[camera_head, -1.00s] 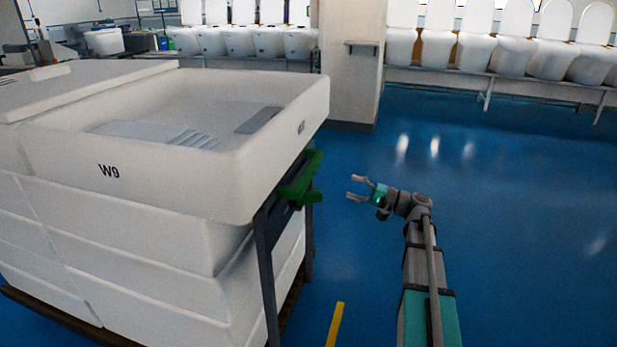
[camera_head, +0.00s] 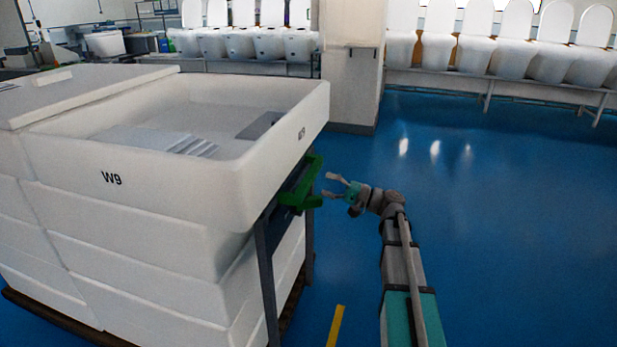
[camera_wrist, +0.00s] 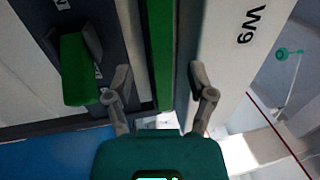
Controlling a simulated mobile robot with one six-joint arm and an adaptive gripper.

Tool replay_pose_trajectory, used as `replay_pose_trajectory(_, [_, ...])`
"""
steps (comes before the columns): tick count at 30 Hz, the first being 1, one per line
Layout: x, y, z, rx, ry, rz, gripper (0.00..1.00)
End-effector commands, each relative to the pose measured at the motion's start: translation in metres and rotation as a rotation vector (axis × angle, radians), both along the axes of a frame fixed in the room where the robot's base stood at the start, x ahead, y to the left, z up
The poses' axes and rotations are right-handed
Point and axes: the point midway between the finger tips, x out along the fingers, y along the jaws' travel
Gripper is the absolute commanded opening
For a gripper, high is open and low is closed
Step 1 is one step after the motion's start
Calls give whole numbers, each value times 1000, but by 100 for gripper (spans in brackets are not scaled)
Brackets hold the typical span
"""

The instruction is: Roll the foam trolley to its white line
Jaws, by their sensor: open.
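The foam trolley (camera_head: 150,225) is a tall stack of white foam trays marked W9, filling the left of the head view. Its green handle (camera_head: 302,186) sticks out on the right end, on a dark metal frame. The handle's green bar (camera_wrist: 160,55) also shows in the wrist view, running up between my fingers. My gripper (camera_head: 330,185) is open, just right of the handle and close to it. In the wrist view my gripper (camera_wrist: 160,82) has its two fingers apart on either side of the green bar, with nothing clamped. The white line is not in view.
A yellow floor stripe (camera_head: 335,325) lies by the trolley's near right corner. The blue floor on the right is clear.

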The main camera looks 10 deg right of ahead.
Motion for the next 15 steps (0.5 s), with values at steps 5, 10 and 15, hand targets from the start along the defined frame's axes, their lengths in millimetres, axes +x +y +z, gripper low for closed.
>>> replay_pose_trajectory(5, [14, 23, 6, 0, 0, 2, 71])
replay_pose_trajectory(10, [24, 40, 10, 0, 0, 2, 71])
replay_pose_trajectory(15, [30, 50, 12, 0, 0, 0, 71])
